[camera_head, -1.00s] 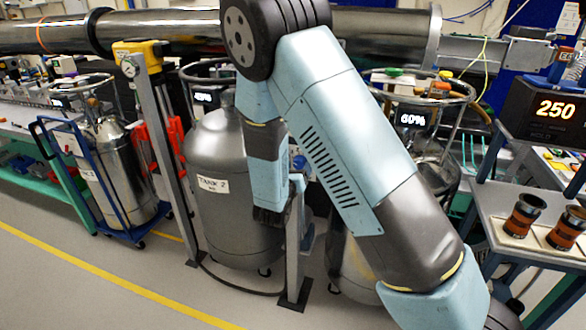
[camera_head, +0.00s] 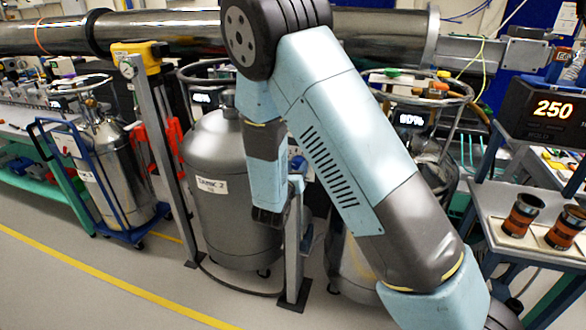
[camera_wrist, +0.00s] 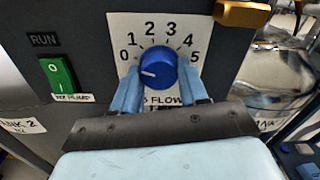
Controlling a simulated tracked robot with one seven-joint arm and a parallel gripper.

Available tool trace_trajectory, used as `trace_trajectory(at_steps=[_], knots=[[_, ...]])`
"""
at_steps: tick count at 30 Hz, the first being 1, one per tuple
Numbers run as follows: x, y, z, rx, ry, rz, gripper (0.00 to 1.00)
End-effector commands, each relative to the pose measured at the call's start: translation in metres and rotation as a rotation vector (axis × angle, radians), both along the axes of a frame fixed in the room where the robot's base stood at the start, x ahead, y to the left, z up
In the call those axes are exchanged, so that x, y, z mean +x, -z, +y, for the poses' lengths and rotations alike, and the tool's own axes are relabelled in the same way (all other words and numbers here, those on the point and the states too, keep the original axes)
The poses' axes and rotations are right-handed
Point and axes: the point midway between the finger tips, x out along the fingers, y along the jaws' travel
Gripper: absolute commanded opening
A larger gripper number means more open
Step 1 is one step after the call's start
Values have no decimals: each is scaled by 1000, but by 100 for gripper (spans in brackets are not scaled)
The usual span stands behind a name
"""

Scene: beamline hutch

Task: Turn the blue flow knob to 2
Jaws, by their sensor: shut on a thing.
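The blue flow knob (camera_wrist: 158,67) sits on a white dial plate (camera_wrist: 116,22) numbered 0 to 5 in the wrist view. Its white pointer line points left and slightly down, nearest the 0. My gripper (camera_wrist: 158,72) is shut on the knob, with one light-blue finger on each side of it. The lettering below the knob is partly covered by my fingers. In the head view my arm hides the fingers and I cannot make out the dial.
A green RUN switch (camera_wrist: 56,74) is left of the dial plate, and a brass-coloured part (camera_wrist: 242,13) is at its upper right. In the head view, the Tank 2 vessel (camera_head: 215,155) stands beside my arm. A display reading 250 (camera_head: 552,108) is at the right.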

Motion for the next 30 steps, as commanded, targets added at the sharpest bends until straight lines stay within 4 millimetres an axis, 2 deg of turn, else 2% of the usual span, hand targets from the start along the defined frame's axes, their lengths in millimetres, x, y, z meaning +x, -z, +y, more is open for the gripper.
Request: trace_trajectory(at_steps=[1, 8, 30], knots=[[0, 1, 5, 22, -12, -5, 13], [0, 1, 5, 170, -12, -58, 13], [1, 1, 5, 782, -9, -276, 13]])
